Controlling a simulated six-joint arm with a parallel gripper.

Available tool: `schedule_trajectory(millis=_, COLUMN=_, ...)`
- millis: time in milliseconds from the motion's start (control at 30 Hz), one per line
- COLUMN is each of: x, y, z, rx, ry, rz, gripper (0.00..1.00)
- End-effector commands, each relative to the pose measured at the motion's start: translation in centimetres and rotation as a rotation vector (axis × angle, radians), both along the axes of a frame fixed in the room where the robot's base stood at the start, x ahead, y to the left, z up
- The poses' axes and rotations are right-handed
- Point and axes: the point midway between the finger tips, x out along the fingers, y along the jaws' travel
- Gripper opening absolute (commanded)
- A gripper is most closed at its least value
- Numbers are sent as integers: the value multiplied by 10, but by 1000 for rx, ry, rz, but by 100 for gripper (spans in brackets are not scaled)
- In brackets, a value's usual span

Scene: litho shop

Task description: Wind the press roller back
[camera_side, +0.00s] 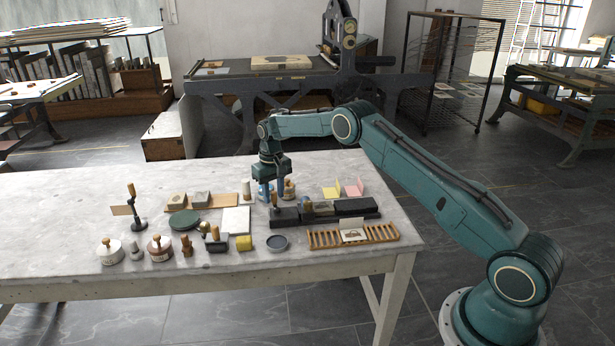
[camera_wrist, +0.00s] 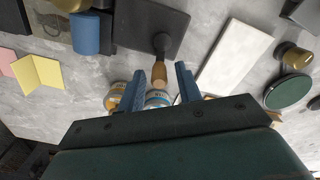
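The small press has a long dark bed (camera_side: 345,219) at the right of the table. A wooden-tipped handle (camera_side: 275,200) stands at its left end. In the wrist view the handle (camera_wrist: 160,72) rises from a black plate (camera_wrist: 147,22), and a blue roller (camera_wrist: 88,33) lies left of that plate. My gripper (camera_side: 267,186) points down just behind the handle end. In the wrist view its blue fingers (camera_wrist: 160,76) are apart, with the handle's tip between or just beyond their tips. I cannot tell if they touch it.
Labelled jars (camera_wrist: 158,98) stand below the fingers. A white slab (camera_side: 236,220), green disc (camera_side: 184,220), yellow and pink cards (camera_side: 348,188), a slatted wooden rack (camera_side: 353,236) and a dark dish (camera_side: 277,243) surround the press. The table's left part (camera_side: 50,220) is clear.

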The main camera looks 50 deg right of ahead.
Motion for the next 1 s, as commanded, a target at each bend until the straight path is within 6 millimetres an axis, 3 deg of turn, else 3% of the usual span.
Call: schedule_trajectory(millis=1000, x=0, y=0, z=57, rx=0, ry=0, rz=0, gripper=35)
